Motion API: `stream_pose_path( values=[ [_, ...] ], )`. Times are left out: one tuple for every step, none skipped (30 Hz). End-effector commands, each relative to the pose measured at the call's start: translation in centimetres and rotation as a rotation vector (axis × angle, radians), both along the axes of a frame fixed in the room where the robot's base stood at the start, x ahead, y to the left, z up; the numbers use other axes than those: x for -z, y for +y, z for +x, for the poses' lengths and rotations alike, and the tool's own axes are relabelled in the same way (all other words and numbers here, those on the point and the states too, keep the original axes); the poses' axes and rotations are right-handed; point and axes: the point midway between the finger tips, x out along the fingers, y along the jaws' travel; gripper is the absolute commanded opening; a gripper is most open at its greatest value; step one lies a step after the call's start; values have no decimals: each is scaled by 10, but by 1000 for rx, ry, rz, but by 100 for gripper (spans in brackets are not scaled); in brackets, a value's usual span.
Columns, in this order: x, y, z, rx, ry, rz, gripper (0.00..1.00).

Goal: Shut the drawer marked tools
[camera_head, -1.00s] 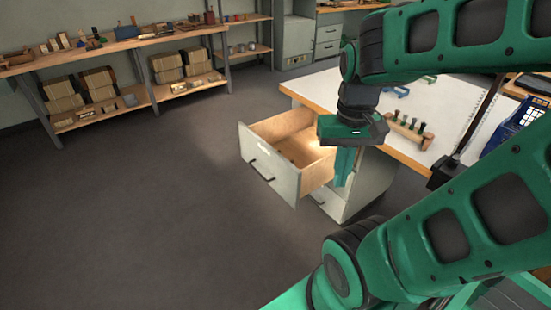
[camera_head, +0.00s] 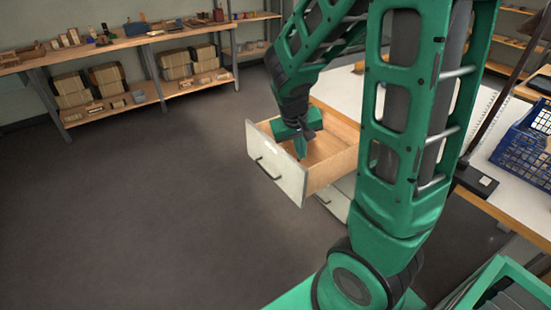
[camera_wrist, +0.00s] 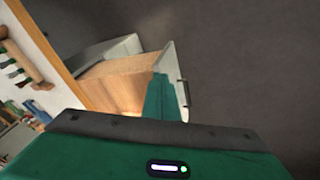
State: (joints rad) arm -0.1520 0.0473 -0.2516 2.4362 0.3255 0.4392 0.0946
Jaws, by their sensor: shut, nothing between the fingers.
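The open drawer (camera_head: 322,174) juts out from under the workbench, with a pale front, a dark handle and wooden sides. Its label is too small to read. My gripper (camera_head: 300,154) is shut and empty, pointing down over the drawer just behind its front panel. In the wrist view the fingers (camera_wrist: 160,98) overlap the drawer (camera_wrist: 118,84), near its front panel. I cannot tell whether they touch it. A second drawer front (camera_head: 334,203) shows below, partly hidden by my arm.
The workbench top (camera_head: 340,92) is behind the drawer, with a blue crate (camera_head: 525,145) at its right. A tool rack (camera_wrist: 22,55) with several handles shows in the wrist view. Shelves (camera_head: 140,40) line the back wall. The floor (camera_head: 150,210) left of the drawer is clear.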

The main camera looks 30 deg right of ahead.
Motion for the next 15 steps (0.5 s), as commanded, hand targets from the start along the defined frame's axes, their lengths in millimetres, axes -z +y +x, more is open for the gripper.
stream_pose_path(
  values=[
    [12, 5, 18, -32, -6, -32, 0],
    [18, 8, 29, -50, -16, -51, 0],
    [26, 12, 42, -75, -28, -76, 0],
    [32, 15, 52, -93, -39, -94, 0],
    [37, 18, 62, -111, -49, -112, 0],
    [44, 23, 74, -135, -64, -134, 0],
    [50, 26, 82, -154, -73, -149, 0],
    [55, 30, 90, -171, -83, -163, 0],
    [60, 35, 99, -194, -96, -182, 0],
    [64, 38, 106, -208, -105, -193, 0],
    [68, 41, 112, -222, -113, -203, 0],
    [73, 45, 118, -239, -123, -214, 0],
    [75, 48, 122, -250, -130, -222, 0],
    [78, 50, 125, -259, -134, -227, 0],
    [80, 52, 129, -269, -141, -235, 0]
  ],
)
